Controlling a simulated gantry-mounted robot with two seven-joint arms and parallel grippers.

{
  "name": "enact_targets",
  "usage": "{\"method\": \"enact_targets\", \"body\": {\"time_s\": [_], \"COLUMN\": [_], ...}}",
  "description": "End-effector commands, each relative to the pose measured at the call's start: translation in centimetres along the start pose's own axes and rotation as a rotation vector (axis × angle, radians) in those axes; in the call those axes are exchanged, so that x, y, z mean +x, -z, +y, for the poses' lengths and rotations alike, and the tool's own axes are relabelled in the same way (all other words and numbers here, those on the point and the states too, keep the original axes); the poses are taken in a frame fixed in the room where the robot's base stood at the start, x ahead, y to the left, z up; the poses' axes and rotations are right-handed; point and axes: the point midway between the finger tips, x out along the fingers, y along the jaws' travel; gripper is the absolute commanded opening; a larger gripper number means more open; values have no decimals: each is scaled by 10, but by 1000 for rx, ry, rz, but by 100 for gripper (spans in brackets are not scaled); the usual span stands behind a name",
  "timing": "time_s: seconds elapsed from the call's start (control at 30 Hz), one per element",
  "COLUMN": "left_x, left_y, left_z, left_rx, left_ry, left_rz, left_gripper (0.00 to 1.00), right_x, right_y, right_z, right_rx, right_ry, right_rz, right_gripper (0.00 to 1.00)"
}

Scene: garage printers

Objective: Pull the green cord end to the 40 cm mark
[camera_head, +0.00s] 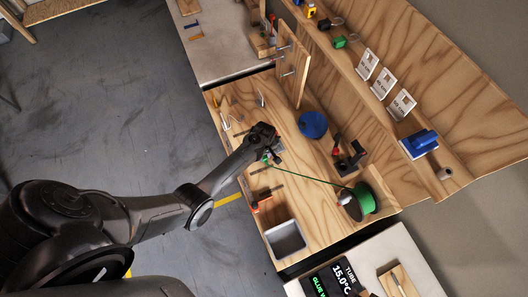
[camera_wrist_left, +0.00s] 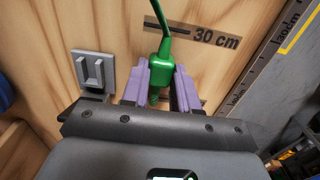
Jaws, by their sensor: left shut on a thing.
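The green cord (camera_head: 310,178) runs taut from the green spool (camera_head: 364,198) to my left gripper (camera_head: 268,158). The cord's thick green end (camera_wrist_left: 162,66) sits between the purple fingers of my left gripper (camera_wrist_left: 160,82) in the left wrist view. The fingers are shut on it, and its lower part is partly hidden between them. The dark 30 cm mark (camera_wrist_left: 195,35) lies on the wooden board just beyond the fingertips, and the cord crosses its left end. I cannot read a 40 cm mark in either view. My right gripper is not in view.
A grey clip-like bracket (camera_wrist_left: 93,70) stands left of the fingers. On the bench are a blue disc (camera_head: 313,125), a black stand (camera_head: 348,158), a metal tray (camera_head: 286,240) and an upright wooden panel (camera_head: 293,70). A dark floor lies left of the bench edge.

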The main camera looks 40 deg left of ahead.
Motion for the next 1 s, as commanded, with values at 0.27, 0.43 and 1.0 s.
{"method": "enact_targets", "body": {"time_s": [0.27, 0.43, 1.0], "left_x": [2, 2, -35], "left_y": [0, 0, 0], "left_z": [0, 0, 0], "left_rx": [0, 0, -1], "left_ry": [0, 0, -3], "left_rz": [0, 0, 2], "left_gripper": [42, 58, 58], "right_x": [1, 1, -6], "right_y": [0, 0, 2], "right_z": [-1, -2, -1], "right_rx": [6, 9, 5], "right_ry": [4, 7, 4], "right_rz": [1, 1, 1], "right_gripper": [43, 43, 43]}}
